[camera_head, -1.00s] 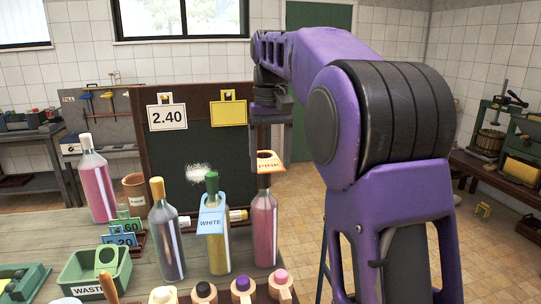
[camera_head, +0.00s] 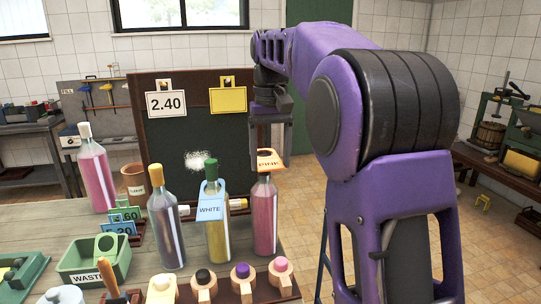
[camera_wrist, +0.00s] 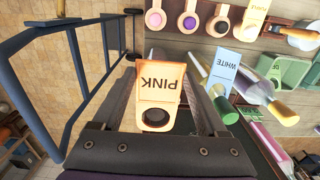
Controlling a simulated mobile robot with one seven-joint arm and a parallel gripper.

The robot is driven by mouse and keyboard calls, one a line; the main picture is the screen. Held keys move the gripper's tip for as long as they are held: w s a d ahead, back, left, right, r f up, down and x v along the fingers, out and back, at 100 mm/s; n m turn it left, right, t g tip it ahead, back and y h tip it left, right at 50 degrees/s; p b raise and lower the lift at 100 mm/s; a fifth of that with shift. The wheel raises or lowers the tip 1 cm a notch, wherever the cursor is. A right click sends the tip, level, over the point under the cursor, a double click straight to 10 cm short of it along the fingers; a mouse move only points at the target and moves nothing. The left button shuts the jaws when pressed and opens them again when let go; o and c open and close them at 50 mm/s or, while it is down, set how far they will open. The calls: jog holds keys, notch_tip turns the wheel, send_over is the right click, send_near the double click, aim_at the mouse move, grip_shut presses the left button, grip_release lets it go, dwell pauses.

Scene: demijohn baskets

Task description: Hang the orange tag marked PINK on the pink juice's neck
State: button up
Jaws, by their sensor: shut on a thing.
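The orange tag marked PINK (camera_head: 270,161) is held in my gripper (camera_head: 271,150). It sits at the top of the right-hand pink bottle (camera_head: 265,215), covering its cap. In the wrist view the tag (camera_wrist: 160,82) lies between my two fingers (camera_wrist: 162,72), its lettering upside down. Its round hole is near my palm and looks dark inside; I cannot tell whether the bottle's neck is in it. The bottle stands upright at the front row's right end. Another pink bottle (camera_head: 96,178), with a white cap, stands at the far left.
A yellow bottle (camera_head: 218,238) with a green cap wears a blue WHITE tag (camera_head: 209,209) close to the left. A dark bottle (camera_head: 167,232) with a yellow cap stands beyond it. A chalkboard (camera_head: 180,140) rises behind. Several coloured stoppers line the front rack (camera_head: 262,294).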

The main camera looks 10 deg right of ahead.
aim_at(270, 166)
jog(key=shift+f+b, duration=0.95)
jog(key=shift+f, duration=0.9)
jog(key=o, duration=1.2)
notch_tip(270, 166, up, 17)
jog(key=p, duration=0.5)
jog(key=shift+r, duration=0.2)
